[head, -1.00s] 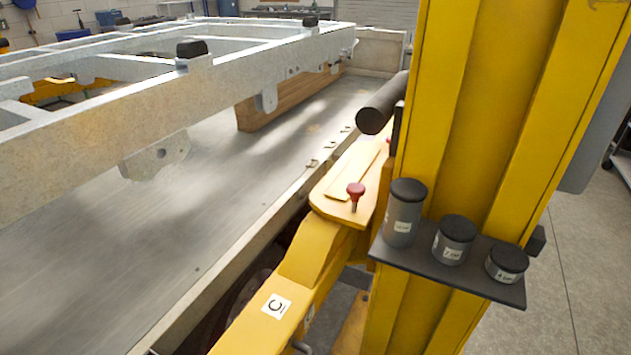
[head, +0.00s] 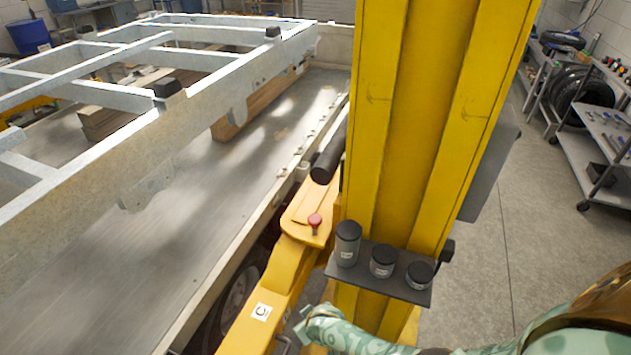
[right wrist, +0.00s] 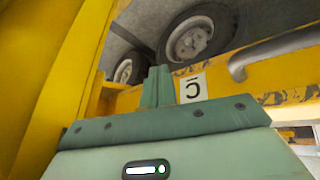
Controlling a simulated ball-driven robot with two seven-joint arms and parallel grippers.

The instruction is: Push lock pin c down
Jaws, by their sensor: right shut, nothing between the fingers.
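A lock pin with a red knob (head: 314,221) stands upright on the yellow lift arm (head: 285,262), near the yellow post. A white label with a black C (head: 261,312) is on the same arm, nearer to me. The label also shows upside down in the right wrist view (right wrist: 193,88), just beside the fingers. My right gripper (head: 302,326) is low in the head view, right of the label and below the pin. In the right wrist view its green fingers (right wrist: 158,86) are together with nothing between them. The pin does not show clearly there. My left gripper is not in view.
The yellow post (head: 408,150) rises right of the pin. A dark shelf with several capped cylinders (head: 382,262) juts from it above my right forearm. A black roller (head: 328,155) is behind the pin. The trailer frame (head: 190,115) lies left. Open floor is at right.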

